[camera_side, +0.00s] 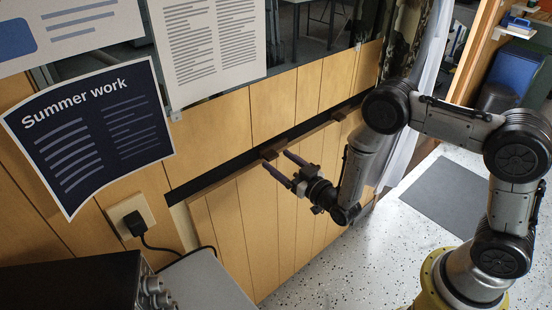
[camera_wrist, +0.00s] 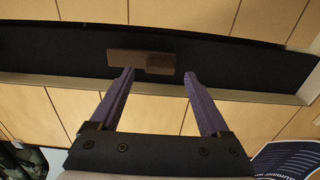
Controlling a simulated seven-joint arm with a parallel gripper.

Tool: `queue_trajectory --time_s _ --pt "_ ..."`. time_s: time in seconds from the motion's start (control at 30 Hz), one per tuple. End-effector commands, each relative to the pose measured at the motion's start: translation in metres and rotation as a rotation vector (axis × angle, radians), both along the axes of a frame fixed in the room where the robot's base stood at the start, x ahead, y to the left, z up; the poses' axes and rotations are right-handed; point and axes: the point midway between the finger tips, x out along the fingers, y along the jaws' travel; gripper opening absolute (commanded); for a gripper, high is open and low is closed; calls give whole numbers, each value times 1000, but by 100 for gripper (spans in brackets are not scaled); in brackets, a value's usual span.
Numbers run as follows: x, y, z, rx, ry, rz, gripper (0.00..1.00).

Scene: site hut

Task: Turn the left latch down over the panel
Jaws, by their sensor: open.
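The left latch (camera_side: 271,152) is a short brown bar on the black strip (camera_side: 225,170) along the wooden wall. It also shows in the wrist view (camera_wrist: 141,62), lying lengthwise along the strip. The wood panel (camera_side: 232,232) is below the strip in the side view. My gripper (camera_side: 276,160) is open and empty, its two purple fingers pointing at the wall close to this latch. In the wrist view my gripper (camera_wrist: 158,74) has one fingertip overlapping the latch's edge and the other past its right end; I cannot tell whether they touch.
A second brown latch (camera_side: 340,114) sits farther right on the strip. A dark "Summer work" poster (camera_side: 92,132) and white sheets hang at left. A socket with a plug (camera_side: 133,220) and a black box (camera_side: 80,285) are at lower left. The speckled floor at right is mostly clear.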

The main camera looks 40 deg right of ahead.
Motion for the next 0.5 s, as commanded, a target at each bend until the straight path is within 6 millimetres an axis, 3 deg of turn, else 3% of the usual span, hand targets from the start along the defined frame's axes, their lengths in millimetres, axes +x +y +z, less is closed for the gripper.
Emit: queue_trajectory --time_s 0.2,0.5 --pt "19 0 0 0 -1 -1 80" --pt "22 0 0 0 0 0 80"
